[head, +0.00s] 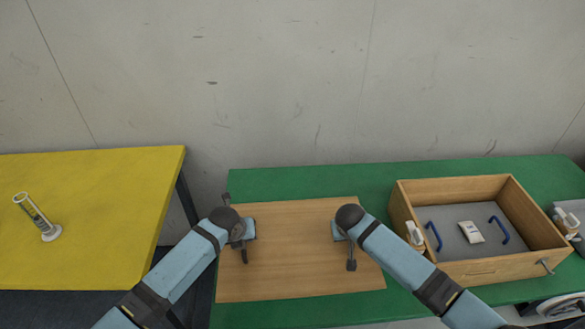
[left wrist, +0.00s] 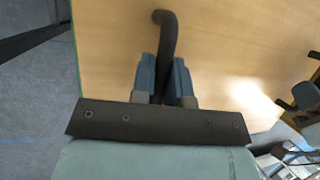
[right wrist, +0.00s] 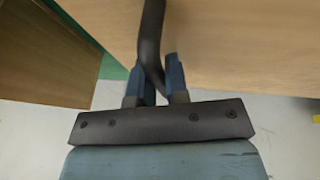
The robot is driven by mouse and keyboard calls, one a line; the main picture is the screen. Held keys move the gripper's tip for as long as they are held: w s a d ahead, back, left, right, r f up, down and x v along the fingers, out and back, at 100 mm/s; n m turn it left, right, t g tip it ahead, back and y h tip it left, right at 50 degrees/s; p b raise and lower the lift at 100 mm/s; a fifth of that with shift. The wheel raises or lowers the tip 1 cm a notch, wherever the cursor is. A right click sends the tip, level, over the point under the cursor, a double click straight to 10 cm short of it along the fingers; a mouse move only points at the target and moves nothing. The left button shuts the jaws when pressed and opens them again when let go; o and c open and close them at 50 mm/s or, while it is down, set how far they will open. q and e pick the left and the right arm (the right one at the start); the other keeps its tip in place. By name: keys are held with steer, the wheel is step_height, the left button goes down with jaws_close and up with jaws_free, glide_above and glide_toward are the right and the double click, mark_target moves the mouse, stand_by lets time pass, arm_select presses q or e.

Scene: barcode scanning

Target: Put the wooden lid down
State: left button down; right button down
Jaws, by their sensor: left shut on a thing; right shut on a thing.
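The wooden lid (head: 290,275) is a flat, light-brown board with two dark handles. In the head view it lies over the green table, left of the open wooden box; I cannot tell whether it rests on the table or is held just above. My left gripper (head: 243,240) is shut on the lid's left handle, which shows as a dark curved bar in the left wrist view (left wrist: 167,30). My right gripper (head: 345,240) is shut on the right handle, a dark bar in the right wrist view (right wrist: 151,40). My arms hide parts of the lid.
The open wooden box (head: 480,269) stands at the right on the green table (head: 300,182), holding a small white packet (head: 471,232) and blue handles. A yellow table (head: 100,200) with a glass cylinder (head: 38,218) stands at the left. White devices (head: 415,234) flank the box.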

arm_select(q)
steer(key=shift+r, duration=0.15)
arm_select(e)
steer(key=shift+r, duration=0.1)
